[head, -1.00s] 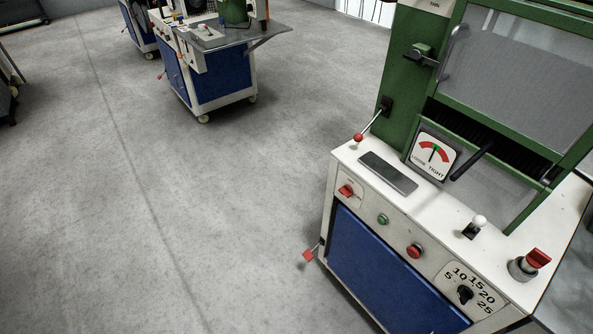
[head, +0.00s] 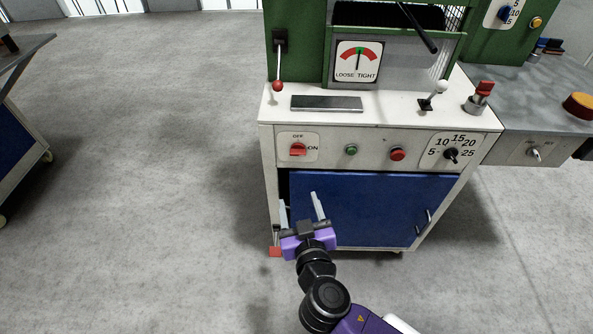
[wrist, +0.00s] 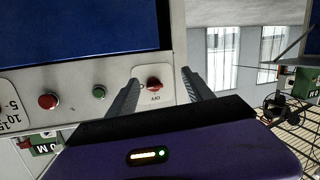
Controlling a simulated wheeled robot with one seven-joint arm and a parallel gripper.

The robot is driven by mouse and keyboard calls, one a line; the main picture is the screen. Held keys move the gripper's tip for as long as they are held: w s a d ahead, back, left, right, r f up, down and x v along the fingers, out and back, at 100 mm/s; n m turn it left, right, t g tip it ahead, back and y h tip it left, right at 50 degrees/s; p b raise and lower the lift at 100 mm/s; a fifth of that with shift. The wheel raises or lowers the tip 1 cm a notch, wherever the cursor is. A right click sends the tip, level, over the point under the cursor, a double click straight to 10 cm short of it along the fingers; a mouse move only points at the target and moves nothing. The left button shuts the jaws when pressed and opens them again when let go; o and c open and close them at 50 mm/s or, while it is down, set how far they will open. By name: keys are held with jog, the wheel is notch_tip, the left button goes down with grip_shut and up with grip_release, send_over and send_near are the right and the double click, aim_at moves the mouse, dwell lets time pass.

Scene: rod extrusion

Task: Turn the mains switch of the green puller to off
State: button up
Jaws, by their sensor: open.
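The green puller (head: 300,62) stands on a white cabinet with a blue door. Its mains switch (head: 298,149) is a red rotary knob on a white plate at the left of the front panel. OFF is printed above it and ON to its right; the knob looks roughly level, towards ON. My gripper (head: 300,203) is open and empty, below the switch in the head view, its fingers pointing towards the panel. In the wrist view, which is upside down, the switch (wrist: 154,84) shows between the two open fingers (wrist: 161,92), apart from them.
On the same panel are a green button (head: 351,149), a red button (head: 398,154) and a numbered dial (head: 451,155). A red-knobbed lever (head: 278,86) and a tightness gauge (head: 358,62) are above. A grey table (head: 540,100) adjoins on the right.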

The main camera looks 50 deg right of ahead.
aim_at(298, 155)
jog(key=shift+w+d+r+m+g+h+b, duration=0.2)
jog(key=shift+w+d+r+m+h, duration=0.45)
jog(key=shift+w+d, duration=0.8)
jog(key=shift+w+d+r+m+g+h+b, duration=0.2)
jog(key=shift+w+d+r+m+h, duration=0.45)
jog(key=shift+w+d, duration=0.8)
jog(key=shift+w+d+r+m+g+h+b, duration=0.2)
jog(key=shift+w+d+r+m+h, duration=0.4)
jog(key=shift+w+d, duration=0.8)
jog(key=shift+s+d+f, duration=0.1)
jog(key=shift+s+d, duration=0.15)
grip_shut()
